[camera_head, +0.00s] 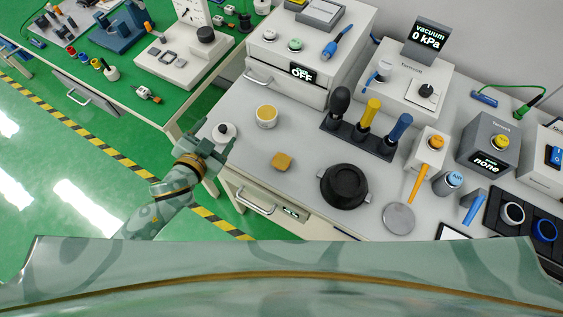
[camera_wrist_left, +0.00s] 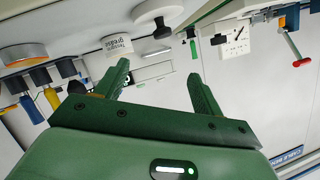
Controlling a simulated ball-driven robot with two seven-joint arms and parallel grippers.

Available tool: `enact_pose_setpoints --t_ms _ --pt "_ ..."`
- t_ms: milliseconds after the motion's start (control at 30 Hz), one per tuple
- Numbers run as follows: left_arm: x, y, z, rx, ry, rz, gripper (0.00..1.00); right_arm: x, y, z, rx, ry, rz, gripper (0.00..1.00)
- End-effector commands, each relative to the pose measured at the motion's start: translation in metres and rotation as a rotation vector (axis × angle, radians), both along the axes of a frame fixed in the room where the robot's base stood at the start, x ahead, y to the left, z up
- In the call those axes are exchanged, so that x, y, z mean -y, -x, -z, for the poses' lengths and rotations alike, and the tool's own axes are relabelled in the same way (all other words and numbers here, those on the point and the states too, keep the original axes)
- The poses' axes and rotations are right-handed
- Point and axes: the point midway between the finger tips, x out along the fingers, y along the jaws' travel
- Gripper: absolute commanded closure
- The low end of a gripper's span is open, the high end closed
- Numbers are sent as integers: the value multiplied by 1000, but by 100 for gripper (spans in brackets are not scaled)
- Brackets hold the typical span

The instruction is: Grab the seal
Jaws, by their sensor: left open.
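I cannot tell for certain which thing is the seal. A white ring (camera_head: 513,213) and a blue ring (camera_head: 544,231) lie on a black tray at the right of the bench in the head view. My right gripper is in neither view.
Handled tools (camera_head: 369,115) stand in a black rack. A grey box reads "none" (camera_head: 487,162). Bare bench surrounds the yellow block.

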Motion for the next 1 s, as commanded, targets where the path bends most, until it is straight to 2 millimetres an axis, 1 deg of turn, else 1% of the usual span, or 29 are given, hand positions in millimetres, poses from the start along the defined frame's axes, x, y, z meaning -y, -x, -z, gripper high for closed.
enact_pose_setpoints --t_ms 33,100,167,233,267,333,433,500,600,667,767,1000 --pt "10 -9 -13 49 30 73 32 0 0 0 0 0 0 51" --pt "29 -15 -28 100 88 203 32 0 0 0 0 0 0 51" --pt "42 -16 -38 120 131 331 32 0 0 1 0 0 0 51" --pt "54 -10 -44 104 172 498 32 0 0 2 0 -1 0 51" --pt "56 -6 -45 79 187 572 32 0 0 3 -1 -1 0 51" --pt "54 8 -40 -17 201 735 32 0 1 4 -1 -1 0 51" --pt "34 28 -27 -209 194 893 32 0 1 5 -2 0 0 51" --pt "18 40 -20 -330 184 946 32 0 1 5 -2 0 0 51" --pt "2 49 -14 -441 173 975 32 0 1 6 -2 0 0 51" --pt "2 52 -10 -472 172 981 32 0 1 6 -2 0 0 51" --pt "16 52 -2 -480 175 987 32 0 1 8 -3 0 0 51" --pt "68 48 27 -477 175 985 32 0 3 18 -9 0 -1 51"
